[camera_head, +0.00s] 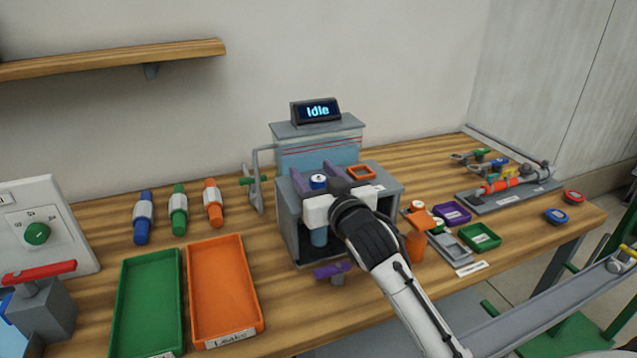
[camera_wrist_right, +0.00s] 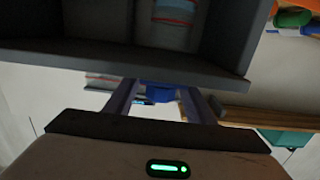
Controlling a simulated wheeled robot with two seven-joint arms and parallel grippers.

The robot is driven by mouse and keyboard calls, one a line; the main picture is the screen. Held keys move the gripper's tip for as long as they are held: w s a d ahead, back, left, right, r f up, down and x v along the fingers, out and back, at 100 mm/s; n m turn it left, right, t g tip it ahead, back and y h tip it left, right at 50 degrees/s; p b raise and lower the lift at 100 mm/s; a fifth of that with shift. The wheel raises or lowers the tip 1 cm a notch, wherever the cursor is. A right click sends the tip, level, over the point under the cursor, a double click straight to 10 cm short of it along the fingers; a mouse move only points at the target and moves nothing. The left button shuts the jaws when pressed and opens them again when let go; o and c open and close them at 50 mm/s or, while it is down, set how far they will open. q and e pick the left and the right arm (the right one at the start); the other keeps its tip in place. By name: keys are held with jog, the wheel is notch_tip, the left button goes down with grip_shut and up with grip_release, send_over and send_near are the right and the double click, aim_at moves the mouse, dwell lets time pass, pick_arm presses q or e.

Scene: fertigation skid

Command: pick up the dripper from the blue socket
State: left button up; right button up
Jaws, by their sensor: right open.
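A blue socket (camera_head: 318,183) with a small pale-topped part in it, which looks like the dripper (camera_head: 318,178), sits on the grey machine in the middle of the bench. My right gripper (camera_head: 315,172) is open, with one purple finger on each side of the blue piece. In the right wrist view, the blue piece (camera_wrist_right: 160,91) shows between the two fingers (camera_wrist_right: 160,100). Whether a finger touches it I cannot tell. My left gripper is not in view.
The machine (camera_head: 347,155) has a display (camera_head: 316,111) reading "Idle". A green tray (camera_head: 148,300) and an orange tray (camera_head: 222,290) lie to the left, below several coloured cylinders. Small trays and an orange cup (camera_head: 415,246) stand close on the right.

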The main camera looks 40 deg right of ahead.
jog(key=shift+w+d, duration=0.2)
jog(key=shift+w, duration=0.5)
jog(key=c, duration=1.2)
